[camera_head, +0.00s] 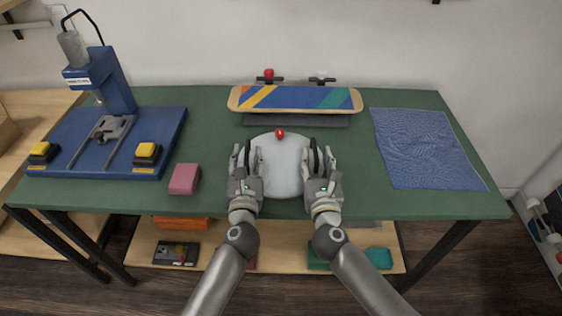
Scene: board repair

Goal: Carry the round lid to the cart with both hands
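The round lid (282,172) is a pale grey-white disc with a red knob (280,133) near its far edge. It is on the green table, at the middle near the front. My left gripper (246,152) is at the lid's left side and my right gripper (321,152) is at its right side. Both have their fingers pointing away from me and spread apart, close to the lid's rim. Whether they touch the rim is hidden. No cart can be clearly made out; a pale-edged unit (541,208) is cut off at the right edge.
A striped skateboard deck (295,99) lies behind the lid. A pink block (184,179) is left of my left gripper. A blue press (103,80) stands at the left, and a blue cloth (425,148) lies at the right. The green table (390,204) is clear at the front right.

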